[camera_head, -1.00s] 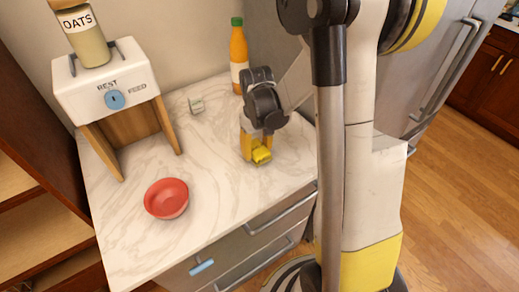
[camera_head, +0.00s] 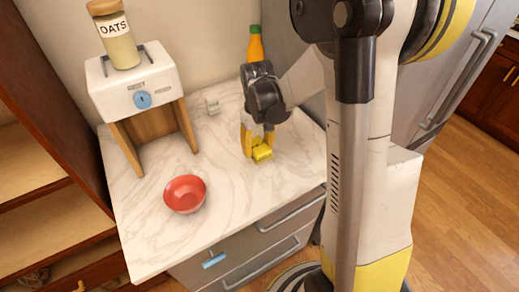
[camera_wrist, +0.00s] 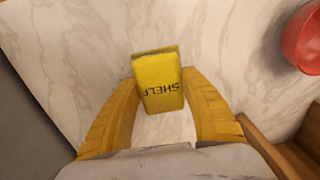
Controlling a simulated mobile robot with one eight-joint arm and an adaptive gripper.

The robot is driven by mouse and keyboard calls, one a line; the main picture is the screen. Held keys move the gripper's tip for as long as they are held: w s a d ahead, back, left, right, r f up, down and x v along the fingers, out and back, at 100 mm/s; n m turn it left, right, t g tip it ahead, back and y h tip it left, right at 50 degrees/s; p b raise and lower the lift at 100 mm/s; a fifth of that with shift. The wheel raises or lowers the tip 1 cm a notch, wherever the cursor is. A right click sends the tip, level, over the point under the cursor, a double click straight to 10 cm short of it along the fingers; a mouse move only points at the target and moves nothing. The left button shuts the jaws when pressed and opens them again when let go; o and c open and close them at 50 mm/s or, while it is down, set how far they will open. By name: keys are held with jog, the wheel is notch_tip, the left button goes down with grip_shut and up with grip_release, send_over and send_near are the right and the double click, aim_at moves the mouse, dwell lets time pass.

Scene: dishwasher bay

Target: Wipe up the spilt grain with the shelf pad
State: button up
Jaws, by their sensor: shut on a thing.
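The yellow shelf pad (camera_head: 262,153), marked SHELF, is held between the two fingertips of my gripper (camera_head: 257,143). In the wrist view the pad (camera_wrist: 158,80) sits between the yellow fingers, its lettering upside down. In the head view it is low over the marble counter (camera_head: 235,190); I cannot tell whether it touches. I can make out no spilt grain on the counter in either view.
A red bowl (camera_head: 185,194) stands front left of my gripper. A white dispenser (camera_head: 140,88) with a blue dial and an oats jar (camera_head: 118,40) stands at the left.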

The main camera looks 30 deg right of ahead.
aim_at(258, 145)
jog(key=shift+r+p, duration=0.9)
jog(key=shift+r, duration=0.75)
